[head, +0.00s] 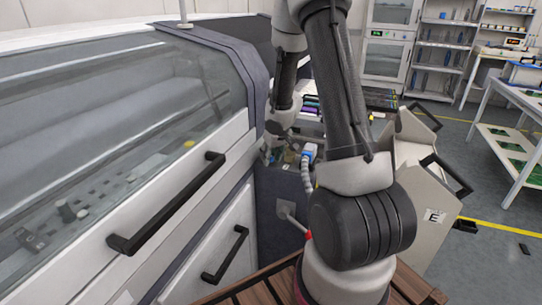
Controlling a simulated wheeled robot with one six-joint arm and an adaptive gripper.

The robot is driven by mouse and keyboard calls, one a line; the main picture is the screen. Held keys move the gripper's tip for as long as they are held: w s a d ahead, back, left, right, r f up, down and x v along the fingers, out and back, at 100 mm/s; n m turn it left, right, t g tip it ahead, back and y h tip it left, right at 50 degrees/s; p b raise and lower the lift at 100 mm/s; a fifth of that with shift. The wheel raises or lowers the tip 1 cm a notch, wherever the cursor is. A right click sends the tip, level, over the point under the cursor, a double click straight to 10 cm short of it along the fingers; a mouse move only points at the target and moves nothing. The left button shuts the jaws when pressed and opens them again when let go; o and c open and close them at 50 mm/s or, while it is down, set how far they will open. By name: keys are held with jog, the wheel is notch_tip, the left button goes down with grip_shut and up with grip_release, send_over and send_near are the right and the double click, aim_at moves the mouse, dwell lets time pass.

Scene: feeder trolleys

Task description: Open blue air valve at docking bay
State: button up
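A small blue part (309,150), which looks like the blue air valve, sits at the docking bay beside the machine, on top of a pale ribbed hose (307,176). It is small, and I cannot tell how its handle is turned. My arm reaches over from the right, and its wrist is just left of the blue part. My gripper (268,152) is small and dark there, partly hidden in the clutter between the machine and the bay. I cannot make out its fingers or whether it touches anything.
The machine with a glass cover and black handles (168,205) fills the left. A grey trolley marked E (433,216) with black handles stands right of my arm. A white table (515,95) and shelves (440,45) are behind. Grey floor at the right is mostly clear.

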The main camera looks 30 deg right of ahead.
grip_shut()
jog(key=shift+d+n, duration=0.15)
jog(key=shift+n, duration=0.15)
jog(key=n, duration=0.1)
jog(key=n+y, duration=0.1)
jog(key=shift+d+n, duration=0.3)
jog(key=shift+d, duration=0.1)
jog(key=shift+w+d+n+g+y, duration=0.2)
jog(key=shift+n+y, duration=0.2)
jog(key=shift+n, duration=0.55)
jog(key=shift+w+d+n+g+y, duration=0.15)
jog(key=shift+n+y, duration=0.25)
jog(key=shift+n, duration=0.55)
jog(key=shift+o, duration=1.4)
grip_release()
